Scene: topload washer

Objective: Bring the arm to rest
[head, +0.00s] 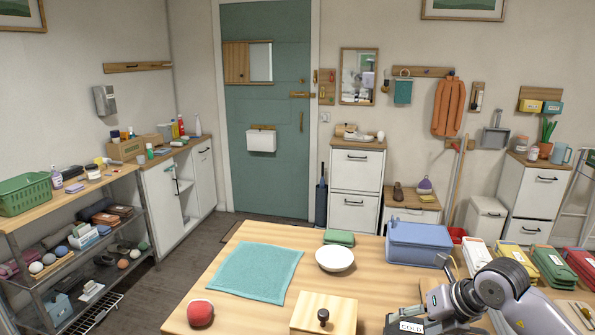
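My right arm (503,287) comes in at the lower right, above the near right part of the wooden table (225,285). Its grey and black links bend over the table. Its gripper end, low near a white label reading "COLD" (411,326), is partly cut off by the bottom edge, and I cannot make out the fingers or whether they hold anything. My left gripper is not in view.
Several coloured boxes crowd the right side.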

